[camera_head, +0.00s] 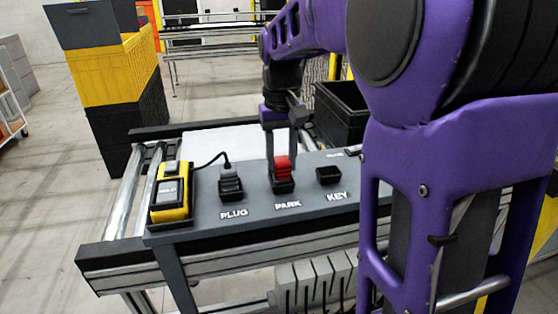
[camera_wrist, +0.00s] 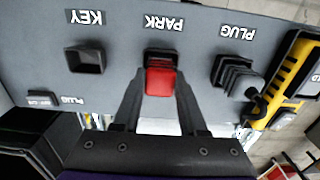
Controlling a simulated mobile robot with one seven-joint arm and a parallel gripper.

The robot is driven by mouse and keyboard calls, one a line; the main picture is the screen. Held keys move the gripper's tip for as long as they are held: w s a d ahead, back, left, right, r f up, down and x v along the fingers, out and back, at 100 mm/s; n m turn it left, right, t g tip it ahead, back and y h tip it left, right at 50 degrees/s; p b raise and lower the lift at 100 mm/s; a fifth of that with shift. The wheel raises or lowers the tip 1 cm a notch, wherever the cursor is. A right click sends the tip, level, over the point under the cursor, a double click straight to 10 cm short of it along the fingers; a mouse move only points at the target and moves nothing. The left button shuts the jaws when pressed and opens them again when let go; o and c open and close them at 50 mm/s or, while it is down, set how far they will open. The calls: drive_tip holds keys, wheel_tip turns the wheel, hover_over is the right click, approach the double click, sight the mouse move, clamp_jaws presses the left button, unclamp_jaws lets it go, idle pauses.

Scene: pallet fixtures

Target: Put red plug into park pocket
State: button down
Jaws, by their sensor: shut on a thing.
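The red plug (camera_head: 282,164) stands upright at the pocket marked PARK (camera_head: 282,186) on the grey panel (camera_head: 255,206). Its lower end is hidden by the black pocket rim, so how deep it sits I cannot tell. In the wrist view the red plug (camera_wrist: 160,80) lies between my fingertips, with the PARK pocket (camera_wrist: 160,56) just beyond it. My gripper (camera_head: 281,150) points down over the PARK pocket and is shut on the red plug; it also shows in the wrist view (camera_wrist: 159,85).
Left of PARK, the PLUG socket (camera_head: 230,185) holds a grey connector with a black cable running to a yellow handheld device (camera_head: 172,195). Right of PARK is the empty KEY pocket (camera_head: 328,175). A black bin (camera_head: 340,115) stands behind; stacked crates (camera_head: 115,72) are at the back left.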

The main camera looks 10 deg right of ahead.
sight(282, 158)
drive_tip(key=shift+f, duration=0.2)
drive_tip(key=shift+c, duration=2.2)
unclamp_jaws()
drive_tip(key=shift+r, duration=0.15)
wheel_tip(282, 158, up, 12)
drive_tip(key=p, duration=0.2)
drive_tip(key=shift+p, duration=0.35)
